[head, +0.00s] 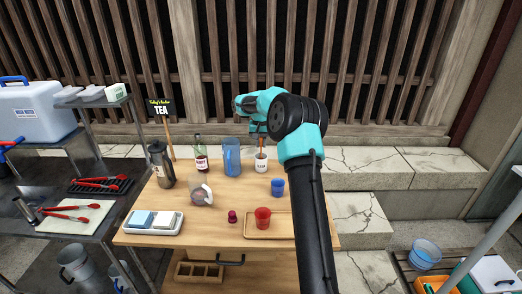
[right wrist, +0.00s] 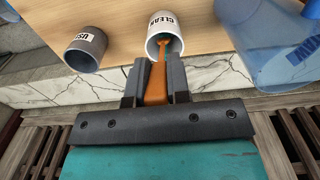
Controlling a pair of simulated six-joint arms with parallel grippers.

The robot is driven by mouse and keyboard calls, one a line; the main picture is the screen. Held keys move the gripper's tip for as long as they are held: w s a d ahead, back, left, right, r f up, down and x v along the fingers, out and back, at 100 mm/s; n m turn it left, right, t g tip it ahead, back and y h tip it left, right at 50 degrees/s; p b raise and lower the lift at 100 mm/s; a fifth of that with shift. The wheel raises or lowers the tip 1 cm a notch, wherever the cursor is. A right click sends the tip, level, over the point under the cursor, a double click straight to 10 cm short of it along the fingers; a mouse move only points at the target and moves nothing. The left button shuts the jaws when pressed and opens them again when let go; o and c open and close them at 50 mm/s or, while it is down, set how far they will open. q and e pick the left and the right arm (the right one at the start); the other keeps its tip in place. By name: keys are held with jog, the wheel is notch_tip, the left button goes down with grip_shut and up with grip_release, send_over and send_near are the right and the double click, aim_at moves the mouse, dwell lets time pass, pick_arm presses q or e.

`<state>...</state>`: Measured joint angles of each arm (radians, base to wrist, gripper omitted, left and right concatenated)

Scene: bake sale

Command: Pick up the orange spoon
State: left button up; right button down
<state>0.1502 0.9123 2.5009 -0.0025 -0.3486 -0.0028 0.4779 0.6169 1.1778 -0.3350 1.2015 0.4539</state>
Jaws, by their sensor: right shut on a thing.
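The orange spoon (right wrist: 157,80) stands in the white cup labelled CLEAN (right wrist: 164,30), its lower end inside the cup. In the head view a short stretch of the spoon (head: 262,150) shows between my right gripper (head: 259,134) and the white cup (head: 261,163) at the back of the table. In the right wrist view my right gripper (right wrist: 155,88) is shut on the spoon's handle, with one finger on each side. My left gripper is in neither view.
A blue pitcher (head: 232,157) and a dark bottle (head: 201,155) stand left of the white cup. A blue cup (head: 278,187) and a red cup (head: 263,217) are nearer the front.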

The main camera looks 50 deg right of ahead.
notch_tip(320, 180, up, 6)
jog(key=shift+f, duration=0.1)
dwell(0.6)
